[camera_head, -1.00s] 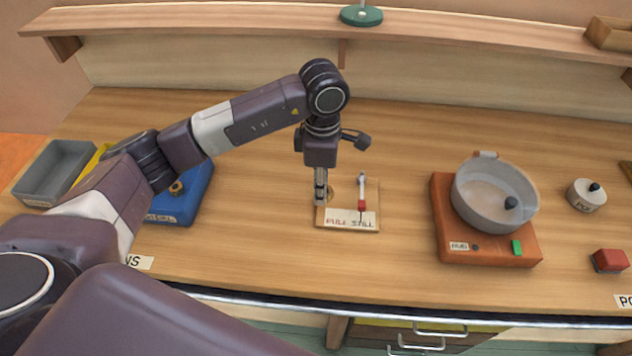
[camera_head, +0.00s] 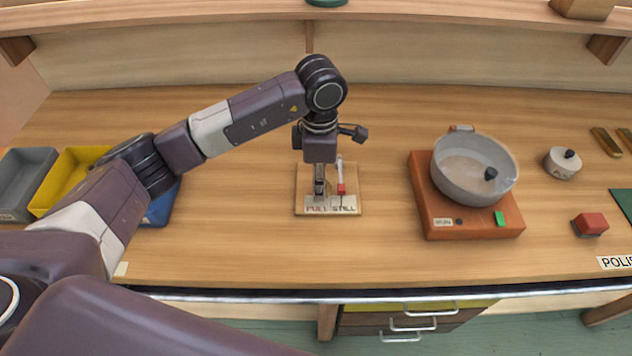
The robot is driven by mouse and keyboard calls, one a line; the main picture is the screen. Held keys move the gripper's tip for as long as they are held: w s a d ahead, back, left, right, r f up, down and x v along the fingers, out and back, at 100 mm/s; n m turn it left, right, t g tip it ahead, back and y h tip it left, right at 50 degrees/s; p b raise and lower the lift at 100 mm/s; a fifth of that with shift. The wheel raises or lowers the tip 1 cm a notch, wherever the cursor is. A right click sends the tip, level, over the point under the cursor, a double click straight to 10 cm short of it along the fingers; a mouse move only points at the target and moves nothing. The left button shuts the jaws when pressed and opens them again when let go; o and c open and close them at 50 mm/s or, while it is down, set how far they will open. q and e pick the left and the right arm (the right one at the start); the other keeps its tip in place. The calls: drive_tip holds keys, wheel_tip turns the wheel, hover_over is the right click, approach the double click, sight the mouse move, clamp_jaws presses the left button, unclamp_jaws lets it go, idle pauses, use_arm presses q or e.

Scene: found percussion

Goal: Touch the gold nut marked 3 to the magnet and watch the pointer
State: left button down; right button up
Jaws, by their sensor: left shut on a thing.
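My left gripper (camera_head: 319,191) points down over the left half of a small wooden board (camera_head: 352,199) in the middle of the bench. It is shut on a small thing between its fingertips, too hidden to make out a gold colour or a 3. The board's label (camera_head: 330,206) reads PULL and STILL. A pointer with a red part (camera_head: 341,188) stands on the board just right of the fingers, roughly upright, above the label. The magnet is not clearly visible; the fingers cover that part of the board. My right gripper is out of view.
Grey (camera_head: 22,180) and yellow (camera_head: 62,178) trays and a blue tray (camera_head: 160,212) sit left, partly behind my arm. Right are an orange-brown base (camera_head: 470,224) with a grey pan (camera_head: 474,178), a pale round weight (camera_head: 562,163) and a red block (camera_head: 590,224). The bench around the board is clear.

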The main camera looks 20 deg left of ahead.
use_arm(q)
drive_tip(key=shift+d, duration=0.1)
idle(0.6)
drive_tip(key=shift+w+d+b, duration=0.2)
drive_tip(key=shift+d+b, duration=0.1)
drive_tip(key=shift+d, duration=0.25)
idle(0.8)
drive_tip(key=shift+a, duration=0.1)
drive_tip(key=shift+s+a+b, duration=0.2)
drive_tip(key=shift+s+a, duration=0.05)
drive_tip(key=shift+a, duration=0.5)
drive_tip(key=shift+s+a+b, duration=0.15)
drive_tip(key=shift+s+a, duration=0.05)
drive_tip(key=shift+a, duration=0.65)
idle(0.8)
